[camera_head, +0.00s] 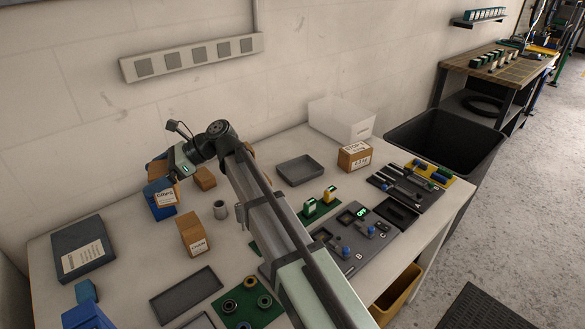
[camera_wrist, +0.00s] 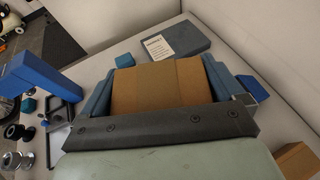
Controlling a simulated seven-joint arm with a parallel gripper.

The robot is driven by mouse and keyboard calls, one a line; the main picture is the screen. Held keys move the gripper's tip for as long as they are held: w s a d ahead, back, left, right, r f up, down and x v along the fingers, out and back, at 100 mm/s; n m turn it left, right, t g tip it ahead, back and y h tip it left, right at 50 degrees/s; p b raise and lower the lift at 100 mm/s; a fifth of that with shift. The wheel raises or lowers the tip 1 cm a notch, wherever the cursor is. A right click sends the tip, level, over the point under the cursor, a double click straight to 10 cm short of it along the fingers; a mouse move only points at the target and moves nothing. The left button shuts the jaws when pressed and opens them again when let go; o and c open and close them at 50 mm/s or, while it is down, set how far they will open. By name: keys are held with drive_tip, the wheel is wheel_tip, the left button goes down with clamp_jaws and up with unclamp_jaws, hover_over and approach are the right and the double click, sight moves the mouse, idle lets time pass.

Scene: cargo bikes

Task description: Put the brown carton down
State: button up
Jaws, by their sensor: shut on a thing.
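My gripper (camera_head: 163,180) is shut on a brown carton (camera_wrist: 158,86), with one blue finger on each side of it in the wrist view (camera_wrist: 160,82). In the head view the held brown carton (camera_head: 157,167) is at the back left of the white table (camera_head: 130,262), partly hidden by a blue finger. A white label shows just below that finger, with a blue surface under it. I cannot tell if the carton touches anything below.
A labelled brown carton (camera_head: 193,236) stands in front, a smaller brown box (camera_head: 205,178) to the right. A grey cup (camera_head: 220,210) is close by. A dark blue labelled case (camera_head: 82,248) lies left. Bare table lies between case and carton. Grey trays (camera_head: 187,294) are nearer.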

drive_tip(key=w+d+m+t+y, duration=0.1)
drive_tip(key=w+d+m+t, duration=0.1)
drive_tip(key=w+d, duration=0.35)
drive_tip(key=w+d+m+t, duration=0.1)
drive_tip(key=w+d, duration=0.2)
drive_tip(key=w, duration=0.5)
drive_tip(key=m+t, duration=0.6)
drive_tip(key=t, duration=0.2)
hover_over(296, 171)
wheel_tip(296, 171, down, 4)
drive_tip(key=shift+h, duration=0.4)
drive_tip(key=shift+s+f, duration=0.1)
drive_tip(key=shift+f, duration=5.35)
drive_tip(key=shift+f, duration=0.1)
drive_tip(key=o, duration=0.8)
